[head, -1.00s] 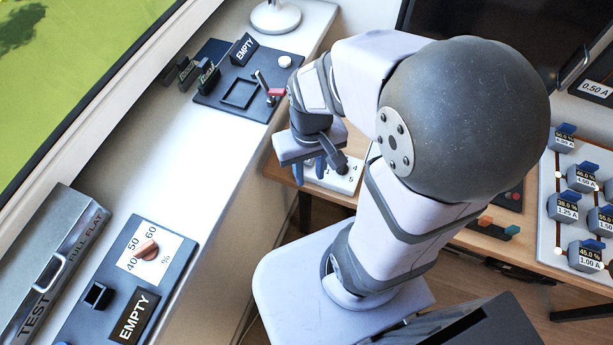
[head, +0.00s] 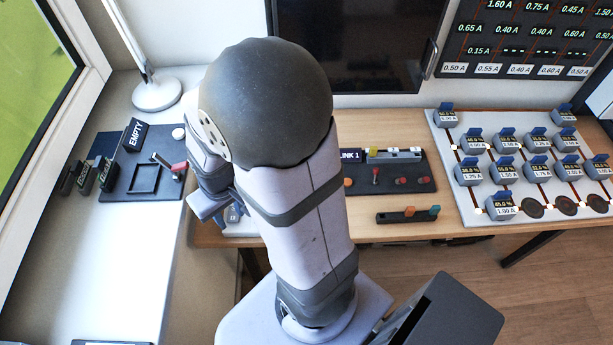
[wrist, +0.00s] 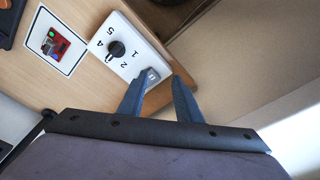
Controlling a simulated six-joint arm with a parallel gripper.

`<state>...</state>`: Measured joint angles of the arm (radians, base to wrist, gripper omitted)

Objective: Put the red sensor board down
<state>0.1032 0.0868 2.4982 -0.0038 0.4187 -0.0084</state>
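The red sensor board (wrist: 52,42), with a green part on it, lies on a white square pad with a dark outline on the wooden table, in the wrist view. I cannot make it out in the head view. In the head view my gripper (head: 210,205) is partly hidden by my arm.
The dial plate has a raised black knob (wrist: 117,48) near the board. In the head view, a dark panel with an EMPTY sign (head: 137,135) sits on the sill at left. A LINK 1 panel (head: 400,172) and a white board of blue-topped modules (head: 480,215) stand at right.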

